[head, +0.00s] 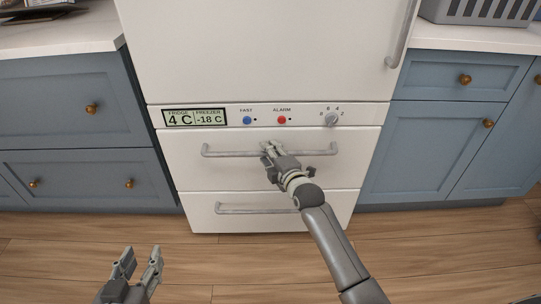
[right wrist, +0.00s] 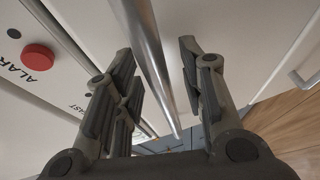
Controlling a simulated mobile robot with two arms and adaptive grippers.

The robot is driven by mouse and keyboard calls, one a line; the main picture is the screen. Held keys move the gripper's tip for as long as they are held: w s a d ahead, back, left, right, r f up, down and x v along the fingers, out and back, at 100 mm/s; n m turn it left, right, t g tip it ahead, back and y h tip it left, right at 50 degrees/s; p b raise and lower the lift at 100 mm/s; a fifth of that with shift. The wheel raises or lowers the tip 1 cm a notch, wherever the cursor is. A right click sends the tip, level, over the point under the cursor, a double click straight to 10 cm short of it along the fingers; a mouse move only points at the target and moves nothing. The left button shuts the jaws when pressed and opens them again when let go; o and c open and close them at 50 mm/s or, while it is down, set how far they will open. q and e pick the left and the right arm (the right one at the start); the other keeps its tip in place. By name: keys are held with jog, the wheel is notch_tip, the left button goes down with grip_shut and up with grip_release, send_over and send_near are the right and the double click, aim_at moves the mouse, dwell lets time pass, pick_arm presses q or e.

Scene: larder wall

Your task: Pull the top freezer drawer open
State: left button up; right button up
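The top freezer drawer (head: 200,172) is a white front below the fridge's control strip, and it looks closed. Its long grey bar handle (head: 225,153) runs across its upper part. My right gripper (head: 268,150) is at the middle of this handle in the head view. In the right wrist view the handle bar (right wrist: 152,65) passes between the two fingers of my right gripper (right wrist: 160,85). The fingers are open, with a gap on both sides of the bar. My left gripper (head: 138,258) is open and empty above the floor at the lower left.
The lower freezer drawer (head: 200,212) with its own handle (head: 245,210) is just below. The control strip has a blue button (head: 247,120), a red alarm button (head: 281,120) and a dial (head: 332,119). Blue cabinets (head: 70,105) flank the fridge. The wooden floor (head: 230,265) in front is clear.

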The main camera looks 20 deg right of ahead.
jog(key=shift+w, duration=0.1)
grip_shut()
dwell(0.5)
